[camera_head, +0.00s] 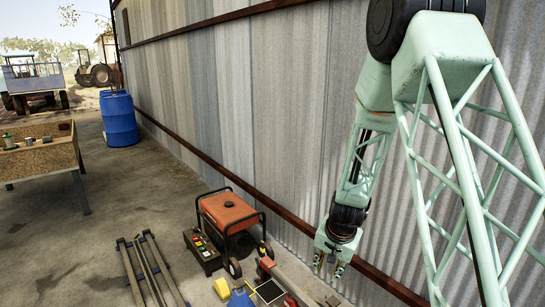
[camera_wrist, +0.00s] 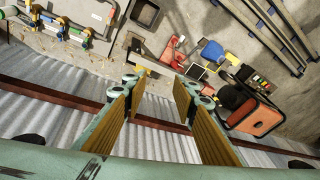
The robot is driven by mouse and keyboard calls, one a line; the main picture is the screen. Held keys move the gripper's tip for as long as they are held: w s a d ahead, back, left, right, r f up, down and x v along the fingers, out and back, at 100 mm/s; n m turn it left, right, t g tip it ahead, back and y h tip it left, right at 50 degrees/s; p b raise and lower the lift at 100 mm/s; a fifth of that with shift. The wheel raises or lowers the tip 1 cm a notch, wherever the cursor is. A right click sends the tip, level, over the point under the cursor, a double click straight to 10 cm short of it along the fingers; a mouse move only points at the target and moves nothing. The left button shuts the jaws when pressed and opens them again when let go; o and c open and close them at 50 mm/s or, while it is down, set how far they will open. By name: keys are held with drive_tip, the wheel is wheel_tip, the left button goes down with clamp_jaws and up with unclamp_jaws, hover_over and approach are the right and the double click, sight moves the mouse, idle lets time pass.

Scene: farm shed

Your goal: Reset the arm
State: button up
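My arm is green and stands at the right in the head view, close to the corrugated metal wall (camera_head: 262,100). In the wrist view my gripper (camera_wrist: 158,84) shows two fingers with yellowish inner pads, set wide apart. Nothing is between the fingers; the wall and floor show through the gap. The gripper is open and empty.
The generator also shows in the wrist view (camera_wrist: 256,115). Metal rails (camera_head: 152,270) lie on the floor. A blue barrel (camera_head: 120,118) and a wooden workbench (camera_head: 40,157) stand further left. Pipes with valves (camera_wrist: 62,30) show at the wrist view's upper left. The floor between bench and rails is clear.

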drive_tip(key=s+r+n, duration=0.2)
drive_tip(key=s+r, duration=0.8)
drive_tip(key=r, duration=0.4)
drive_tip(key=s+r+n, duration=0.2)
drive_tip(key=s+r, duration=0.8)
drive_tip(key=r, duration=0.4)
drive_tip(key=s+r, duration=0.3)
drive_tip(key=s, duration=0.6)
drive_tip(key=s+d+r+n, duration=0.1)
drive_tip(key=s+r, duration=0.2)
drive_tip(key=s, duration=0.7)
drive_tip(key=s+d+r+n, duration=0.1)
drive_tip(key=s+r, duration=0.3)
drive_tip(key=s, duration=0.5)
drive_tip(key=shift+s, duration=0.35)
drive_tip(key=shift+a, duration=0.1)
